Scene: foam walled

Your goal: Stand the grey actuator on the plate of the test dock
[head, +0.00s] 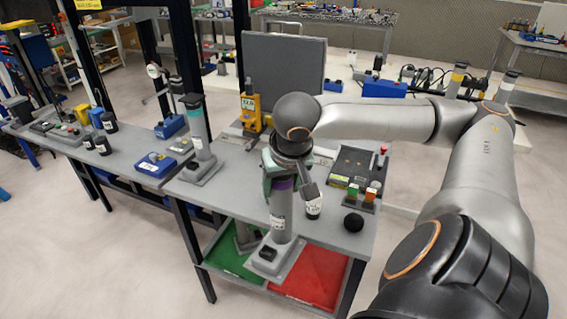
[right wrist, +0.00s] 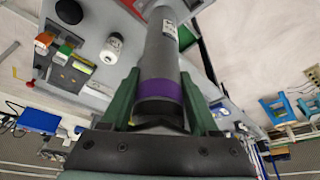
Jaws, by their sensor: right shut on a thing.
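The grey actuator (head: 280,222) is an upright column with a purple band, a white label and a square foot (head: 275,260). My right gripper (head: 283,172) is shut around its upper part, its green fingers on both sides. In the right wrist view the column (right wrist: 161,60) lies between the fingertips (right wrist: 162,95). In the head view the foot overlaps the table's front edge and seems clear of the top. A dark panel unit (head: 357,165) with a red knob stands to the right; I cannot tell whether it is the test dock. My left gripper is not in view.
A similar column with a teal band (head: 197,128) stands on the table to the left. A red tray (head: 310,278) and green tray (head: 222,252) are below.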

